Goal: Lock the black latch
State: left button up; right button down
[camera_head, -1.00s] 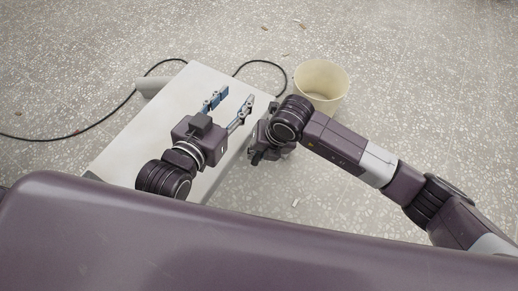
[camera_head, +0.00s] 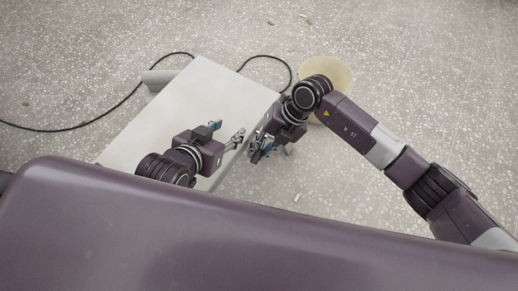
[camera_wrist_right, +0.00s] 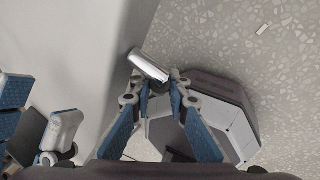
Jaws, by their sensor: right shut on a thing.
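The white box-like unit (camera_head: 185,95) lies below my arms in the head view; its pale side shows in the right wrist view (camera_wrist_right: 75,45). In the right wrist view, a short chrome cylinder (camera_wrist_right: 150,65) juts from that side, with a small black part (camera_wrist_right: 158,88), seemingly the black latch, at its lower end. My right gripper (camera_wrist_right: 157,84) is shut on this black part, between its blue-padded fingers. In the head view my right gripper (camera_head: 257,155) is beside the unit's right edge and hides the latch. My left gripper (camera_head: 228,130) is open and empty above the unit's top.
A cream bin (camera_head: 338,76) stands on the speckled floor behind my right arm. A black cable (camera_head: 135,98) runs along the floor behind the unit, past a grey cylinder (camera_head: 158,77) at its left edge. My left gripper's fingers are close by at the wrist view's left.

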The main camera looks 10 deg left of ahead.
jog(key=c, duration=2.1)
grip_release()
jog(key=v, duration=1.2)
jog(key=shift+d, duration=0.1)
